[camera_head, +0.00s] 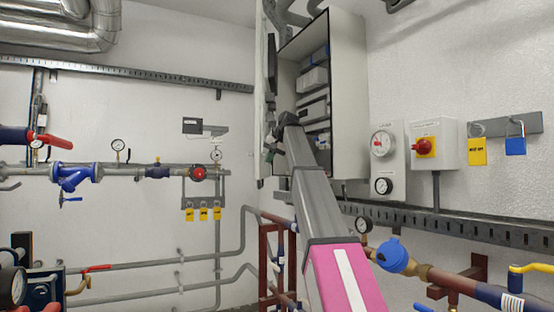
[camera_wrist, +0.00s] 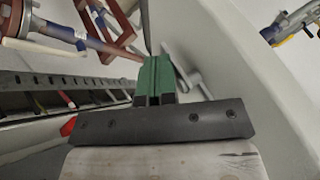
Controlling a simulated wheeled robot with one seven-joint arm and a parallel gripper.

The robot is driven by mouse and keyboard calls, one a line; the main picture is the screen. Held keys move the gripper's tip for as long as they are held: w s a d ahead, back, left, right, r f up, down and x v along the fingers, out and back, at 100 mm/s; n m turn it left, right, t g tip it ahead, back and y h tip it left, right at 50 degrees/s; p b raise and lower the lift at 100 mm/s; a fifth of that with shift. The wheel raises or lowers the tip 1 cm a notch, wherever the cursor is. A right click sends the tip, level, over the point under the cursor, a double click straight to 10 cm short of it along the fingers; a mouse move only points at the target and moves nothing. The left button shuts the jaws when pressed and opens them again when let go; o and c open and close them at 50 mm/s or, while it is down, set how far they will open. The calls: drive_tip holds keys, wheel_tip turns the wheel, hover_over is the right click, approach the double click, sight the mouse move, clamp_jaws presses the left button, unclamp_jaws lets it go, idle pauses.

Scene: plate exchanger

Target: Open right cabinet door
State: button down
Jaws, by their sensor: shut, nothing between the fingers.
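The grey cabinet (camera_head: 350,100) hangs on the wall at upper centre in the head view. Its front is open and shows several modules (camera_head: 314,80) inside. A door panel (camera_head: 259,90) stands swung out at its left, seen nearly edge-on. I cannot tell whether the pale right panel is a door or the side wall. My gripper (camera_head: 275,142) is at the cabinet's lower front, its fingers hard to make out there. In the wrist view my gripper's green fingers (camera_wrist: 154,72) are shut and empty. A grey handle (camera_wrist: 188,72) on a pale panel (camera_wrist: 235,75) is just right of them; contact is unclear.
Black slotted trunking (camera_head: 450,225) runs along the right wall below the switch boxes (camera_head: 435,143). A brown pipe (camera_head: 450,280) with a blue-capped fitting (camera_head: 392,256) is at lower right. A reddish-brown frame (camera_head: 266,245) stands below the cabinet.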

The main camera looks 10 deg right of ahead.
drive_tip(key=w+a+m+h, duration=0.1)
drive_tip(key=w+a, duration=0.3)
drive_tip(key=a, duration=0.5)
drive_tip(key=w+a+m+t+h, duration=0.1)
drive_tip(key=w+a, duration=0.3)
drive_tip(key=a, duration=0.5)
drive_tip(key=w+a+m, duration=0.2)
drive_tip(key=w+a, duration=0.1)
drive_tip(key=a, duration=0.6)
drive_tip(key=shift+w+a+m+t+h, duration=0.2)
drive_tip(key=shift+w+m+t+h, duration=0.1)
drive_tip(key=shift+w+m+h, duration=0.1)
drive_tip(key=shift+d, duration=0.1)
drive_tip(key=s+d+f+v, duration=0.1)
drive_tip(key=v, duration=1.1)
drive_tip(key=shift+s+d+f, duration=0.3)
drive_tip(key=shift+s+d, duration=0.05)
drive_tip(key=shift+d, duration=0.05)
